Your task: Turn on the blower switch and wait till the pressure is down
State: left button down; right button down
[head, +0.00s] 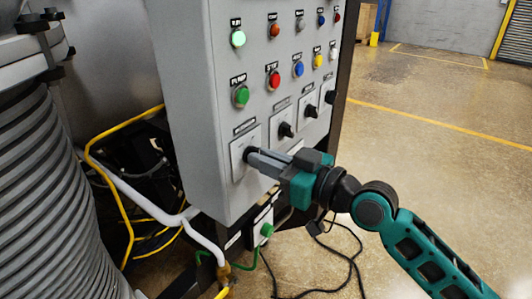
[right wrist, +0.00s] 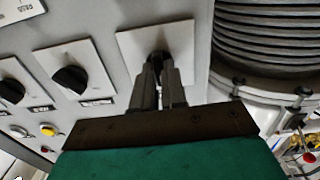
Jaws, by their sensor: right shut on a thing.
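The grey control panel (head: 195,90) carries a row of black rotary switches on pale square plates. My right gripper (head: 252,157) reaches in from the right and is shut on the black knob of the leftmost switch (head: 238,163) in that row. In the right wrist view the fingers (right wrist: 157,72) close around this knob (right wrist: 160,56), whose plate (right wrist: 184,36) shows behind. The fingers hide most of the knob, so its exact turn is unclear. The labels are too small to read, so I cannot tell which switch is the blower's. No pressure readout is clear. My left gripper is out of view.
Coloured buttons, including a lit green lamp (head: 238,38) and a red button (head: 273,79), sit above the switches. A ribbed grey cylinder (head: 40,190) stands left of the panel. A yellow hose (head: 97,165) and black cables (head: 350,262) lie around. The floor at right is clear.

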jog(key=m+p, duration=0.2)
jog(key=m, duration=0.4)
dwell(0.5)
jog(key=c, duration=1.2)
grip_release()
jog(key=shift+d, duration=0.1)
jog(key=shift+b+v, duration=1.95)
jog(key=shift+v, duration=4.45)
